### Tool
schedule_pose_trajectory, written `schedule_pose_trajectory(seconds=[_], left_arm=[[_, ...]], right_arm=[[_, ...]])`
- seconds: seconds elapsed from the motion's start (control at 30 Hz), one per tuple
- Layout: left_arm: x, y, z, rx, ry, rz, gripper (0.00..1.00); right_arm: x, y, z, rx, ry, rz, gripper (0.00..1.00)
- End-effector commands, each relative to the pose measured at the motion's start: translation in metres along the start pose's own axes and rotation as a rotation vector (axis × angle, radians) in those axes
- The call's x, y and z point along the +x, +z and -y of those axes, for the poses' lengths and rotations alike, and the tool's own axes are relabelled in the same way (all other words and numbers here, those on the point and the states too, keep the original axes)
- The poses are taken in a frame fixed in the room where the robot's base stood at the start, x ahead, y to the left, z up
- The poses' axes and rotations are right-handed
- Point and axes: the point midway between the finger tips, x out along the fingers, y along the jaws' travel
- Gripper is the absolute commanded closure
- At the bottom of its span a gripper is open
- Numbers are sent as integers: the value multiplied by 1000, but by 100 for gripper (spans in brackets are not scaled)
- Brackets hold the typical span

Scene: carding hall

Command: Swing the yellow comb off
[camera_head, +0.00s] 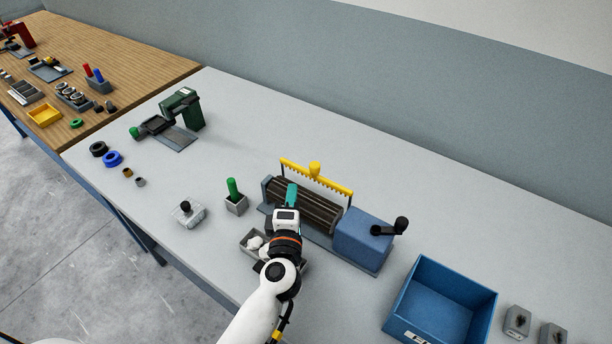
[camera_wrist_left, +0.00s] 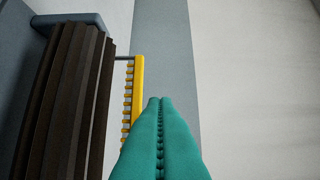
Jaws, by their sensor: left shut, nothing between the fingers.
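The yellow comb (camera_head: 330,181) is a toothed bar with a knob at its middle. In the head view it runs along the far side of the dark ribbed drum (camera_head: 307,205) of the carding machine. In the left wrist view the comb (camera_wrist_left: 138,84) stands upright in the picture beside the drum (camera_wrist_left: 72,95), with a thin rod at its upper end. My left gripper (camera_head: 291,190) is over the drum's near left part, its teal fingers together and empty. In the left wrist view the fingertips (camera_wrist_left: 160,101) overlap the comb's lower part; whether they touch it I cannot tell.
A blue machine box (camera_head: 363,236) with a black crank (camera_head: 392,228) stands at the drum's right end. A tray of white fluff (camera_head: 253,242) lies below my wrist. A green-handled tool in a block (camera_head: 235,200) stands left. A blue bin (camera_head: 441,303) is at the right.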

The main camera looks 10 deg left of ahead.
Motion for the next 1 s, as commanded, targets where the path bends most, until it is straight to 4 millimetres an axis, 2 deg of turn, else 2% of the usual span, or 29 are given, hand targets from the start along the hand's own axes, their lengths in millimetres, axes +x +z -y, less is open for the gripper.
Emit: schedule_pose_trajectory(seconds=[0.03,0.1,0.3,0.8,1.0], left_arm=[[12,0,2,0,-2,-1,100],[24,-2,2,-1,-2,0,100],[41,-22,0,0,0,-1,100],[48,-29,1,0,0,-1,100],[66,-40,9,-1,0,-2,100]], right_arm=[[-3,0,0,0,0,0,100],[-4,1,0,0,0,0,100],[-3,1,0,0,0,1,100],[-4,1,-1,1,2,1,100],[-20,2,-2,1,3,1,100]])
